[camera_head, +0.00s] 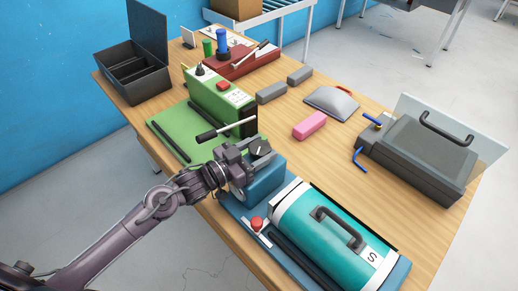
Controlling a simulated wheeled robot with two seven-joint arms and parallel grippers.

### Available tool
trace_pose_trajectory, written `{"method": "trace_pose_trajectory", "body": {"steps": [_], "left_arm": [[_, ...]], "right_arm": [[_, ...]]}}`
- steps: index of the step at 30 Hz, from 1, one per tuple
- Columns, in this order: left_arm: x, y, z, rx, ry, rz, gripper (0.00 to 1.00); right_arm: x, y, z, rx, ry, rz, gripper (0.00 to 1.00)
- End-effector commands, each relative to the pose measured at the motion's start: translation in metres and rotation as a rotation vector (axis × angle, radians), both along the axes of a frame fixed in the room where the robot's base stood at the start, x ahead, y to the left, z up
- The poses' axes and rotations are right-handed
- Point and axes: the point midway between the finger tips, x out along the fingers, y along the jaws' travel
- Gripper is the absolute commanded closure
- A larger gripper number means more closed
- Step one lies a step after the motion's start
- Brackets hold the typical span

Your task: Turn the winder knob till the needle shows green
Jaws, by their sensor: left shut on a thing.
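A blue winder unit (265,182) stands on the table's near side, at the end of a blue base that carries a teal roll marked S (310,222). A dark round dial (261,148) with a pale mark is on its top; the needle and any green zone are too small to read. My left gripper (238,170) is at the left side of this unit, just below the dial, shut on what seems to be the winder knob. The gripper hides the knob. My right gripper is not in view.
A green machine (212,97) with a black-gripped lever (225,130) stands just behind my left gripper. A red button (256,223) is on the blue base. A pink block (309,125), grey blocks (271,92) and a dark grey case (418,160) lie farther right and back.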

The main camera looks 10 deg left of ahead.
Motion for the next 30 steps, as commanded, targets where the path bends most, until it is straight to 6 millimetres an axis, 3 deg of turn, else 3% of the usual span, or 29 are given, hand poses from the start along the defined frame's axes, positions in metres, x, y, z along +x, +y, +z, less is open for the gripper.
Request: {"method": "trace_pose_trajectory", "body": {"steps": [15,16,20,30], "left_arm": [[0.0003,-0.0001,0.0008,-0.001,-0.003,-0.023,0.7],[0.0002,-0.0002,0.0008,-0.001,-0.003,-0.023,0.43],[0.0002,-0.0002,0.0007,-0.001,-0.002,-0.023,0.26],[-0.0021,0.002,-0.0008,0.0,0.0,-0.022,0.25]], "right_arm": [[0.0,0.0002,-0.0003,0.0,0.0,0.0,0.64],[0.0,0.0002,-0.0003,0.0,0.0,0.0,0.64],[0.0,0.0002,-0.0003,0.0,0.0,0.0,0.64],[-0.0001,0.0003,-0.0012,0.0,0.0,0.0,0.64]]}}
